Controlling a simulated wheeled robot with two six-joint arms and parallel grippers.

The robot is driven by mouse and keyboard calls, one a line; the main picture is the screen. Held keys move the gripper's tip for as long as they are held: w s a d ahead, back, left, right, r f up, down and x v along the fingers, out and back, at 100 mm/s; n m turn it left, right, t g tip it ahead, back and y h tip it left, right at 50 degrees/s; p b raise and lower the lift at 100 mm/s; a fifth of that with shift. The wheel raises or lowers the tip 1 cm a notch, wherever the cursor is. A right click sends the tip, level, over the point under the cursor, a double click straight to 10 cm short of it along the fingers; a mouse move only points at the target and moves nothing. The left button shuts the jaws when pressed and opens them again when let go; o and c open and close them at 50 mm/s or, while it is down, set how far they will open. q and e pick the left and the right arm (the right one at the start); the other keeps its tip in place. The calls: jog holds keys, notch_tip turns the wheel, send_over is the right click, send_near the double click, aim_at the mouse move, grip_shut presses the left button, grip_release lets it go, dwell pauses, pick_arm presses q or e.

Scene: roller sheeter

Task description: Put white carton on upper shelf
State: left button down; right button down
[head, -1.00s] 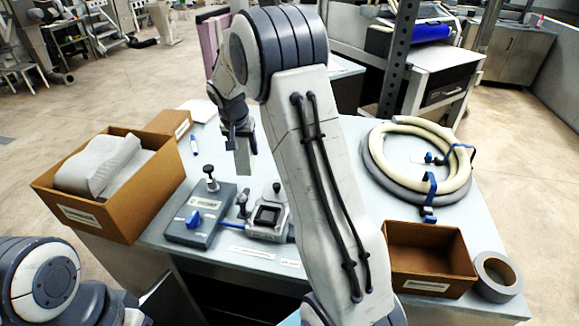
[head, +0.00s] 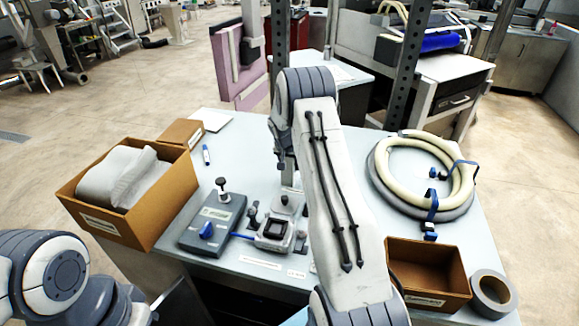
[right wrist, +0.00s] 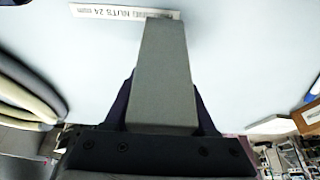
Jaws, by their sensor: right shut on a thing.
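My right gripper (right wrist: 162,115) is shut on the white carton (right wrist: 163,75), a narrow box that looks grey in the right wrist view. It sticks out from between the dark fingers over a pale blue surface. In the head view my right arm crosses the middle and largely hides this gripper and carton. My left arm shows at the lower left of the head view, but its gripper is out of frame. I cannot make out the upper shelf; dark perforated posts (head: 405,65) rise behind the table.
The pale table (head: 345,150) holds a large open brown box (head: 150,222), a test device (head: 212,222), a clamp fixture (head: 280,230), coiled hoses (head: 375,175), an empty brown bin (head: 425,285) and a tape roll (head: 492,294). A printed label (right wrist: 125,12) lies near the carton's end.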

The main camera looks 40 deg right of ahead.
notch_tip(320, 180, down, 2)
jog(key=shift+f+p, duration=0.1)
jog(key=shift+p, duration=0.25)
jog(key=shift+f+b, duration=0.3)
jog(key=shift+b, duration=0.1)
jog(key=shift+c, duration=1.1)
grip_release()
jog(key=shift+r, duration=0.1)
